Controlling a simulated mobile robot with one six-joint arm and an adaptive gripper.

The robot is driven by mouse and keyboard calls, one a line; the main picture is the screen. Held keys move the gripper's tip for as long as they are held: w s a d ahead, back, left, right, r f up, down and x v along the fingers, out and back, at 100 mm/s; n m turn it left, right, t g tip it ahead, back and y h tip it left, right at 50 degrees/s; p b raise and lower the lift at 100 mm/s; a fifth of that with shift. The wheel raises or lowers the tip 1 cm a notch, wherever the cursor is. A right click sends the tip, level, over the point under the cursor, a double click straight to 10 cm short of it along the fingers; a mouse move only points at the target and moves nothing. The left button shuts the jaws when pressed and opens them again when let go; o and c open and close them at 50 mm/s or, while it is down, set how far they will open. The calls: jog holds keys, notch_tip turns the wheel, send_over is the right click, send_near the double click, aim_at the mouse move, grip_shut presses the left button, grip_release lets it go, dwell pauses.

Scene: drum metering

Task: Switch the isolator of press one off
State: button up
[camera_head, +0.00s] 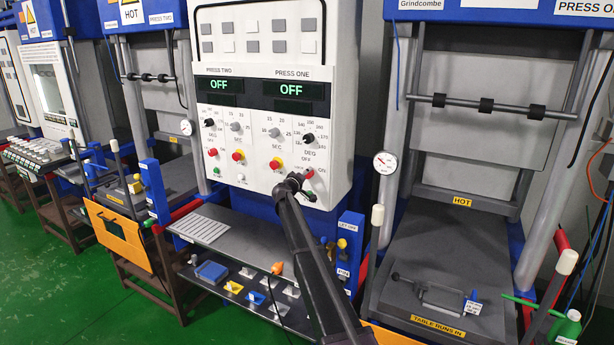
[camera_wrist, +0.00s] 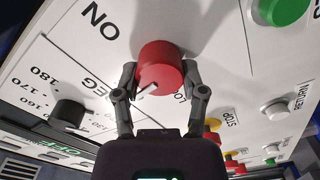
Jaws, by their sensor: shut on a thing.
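The red isolator knob of press one (camera_head: 310,172) sits on the white control panel (camera_head: 225,163), at its lower right beside the word ON. In the wrist view the knob (camera_wrist: 162,62) shows large, with a white pointer mark on its rim pointing down left, towards the DEG dial. My gripper (camera_head: 300,181) reaches up to it from below. In the wrist view my gripper (camera_wrist: 160,76) is shut on the knob, one finger on each side. The OFF label is hidden in the wrist view. The press one display (camera_head: 291,90) reads OFF.
The black DEG dial (camera_head: 308,138), red-and-yellow stop button (camera_head: 276,165) and green button (camera_wrist: 284,10) are close by. Press one's column (camera_head: 400,130) and gauge (camera_head: 385,162) stand to the right. A shelf (camera_head: 210,228) juts out below the panel.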

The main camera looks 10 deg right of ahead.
jog(key=shift+w+n, duration=0.1)
jog(key=shift+n, duration=0.9)
jog(key=o, duration=1.1)
jog(key=shift+d, duration=0.1)
jog(key=shift+o, duration=0.2)
jog(key=v, duration=1.2)
